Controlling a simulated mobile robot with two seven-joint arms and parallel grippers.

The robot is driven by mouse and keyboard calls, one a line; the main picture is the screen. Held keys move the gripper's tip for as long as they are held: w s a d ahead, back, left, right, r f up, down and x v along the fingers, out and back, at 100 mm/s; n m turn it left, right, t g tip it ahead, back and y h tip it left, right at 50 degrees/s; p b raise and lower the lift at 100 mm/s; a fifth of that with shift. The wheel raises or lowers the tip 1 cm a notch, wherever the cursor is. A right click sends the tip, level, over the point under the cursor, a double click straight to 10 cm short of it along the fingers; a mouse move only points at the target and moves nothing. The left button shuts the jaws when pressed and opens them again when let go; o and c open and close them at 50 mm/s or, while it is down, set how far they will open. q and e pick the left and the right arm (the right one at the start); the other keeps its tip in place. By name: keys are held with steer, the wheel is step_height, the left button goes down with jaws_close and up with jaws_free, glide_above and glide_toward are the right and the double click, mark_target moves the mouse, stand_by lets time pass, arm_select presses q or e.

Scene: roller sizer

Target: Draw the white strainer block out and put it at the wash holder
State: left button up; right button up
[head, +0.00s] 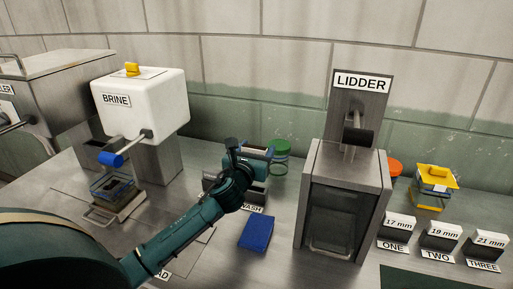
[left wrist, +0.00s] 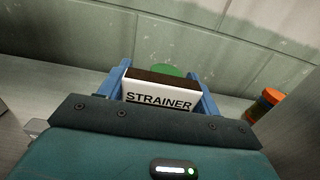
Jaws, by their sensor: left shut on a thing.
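The white strainer block (left wrist: 158,96), with a dark top and the word STRAINER on its face, sits between the blue fingers of my left gripper (left wrist: 162,84) in the left wrist view. My left gripper (head: 252,152) is shut on it. In the head view the gripper is over the wash holder (head: 211,185), behind the WASH label (head: 251,208). My gripper hides most of the block and part of the holder there. I cannot tell whether the block touches the holder. My right gripper is not in view.
The white BRINE machine (head: 160,100) stands at left, with a glass container (head: 113,186) below. The LIDDER (head: 343,200) stands close at right. A blue block (head: 257,233) lies in front of the holder. A green-lidded jar (head: 280,158) stands behind. Labelled size blocks (head: 440,236) are far right.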

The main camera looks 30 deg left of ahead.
arm_select(q)
step_height(320, 180, down, 3)
steer(key=shift+f+b, duration=0.1)
steer(key=shift+b, duration=0.8)
steer(key=shift+f+b, duration=0.85)
steer(key=shift+f, duration=0.35)
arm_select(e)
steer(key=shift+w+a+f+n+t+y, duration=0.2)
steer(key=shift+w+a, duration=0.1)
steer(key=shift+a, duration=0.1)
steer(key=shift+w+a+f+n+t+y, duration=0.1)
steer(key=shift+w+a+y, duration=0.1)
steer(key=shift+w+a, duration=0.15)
arm_select(q)
steer(key=shift+r, duration=0.1)
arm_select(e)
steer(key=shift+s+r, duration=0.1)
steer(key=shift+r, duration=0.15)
arm_select(q)
steer(key=shift+p, duration=0.3)
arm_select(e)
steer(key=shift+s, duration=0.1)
arm_select(q)
steer(key=shift+p, duration=0.4)
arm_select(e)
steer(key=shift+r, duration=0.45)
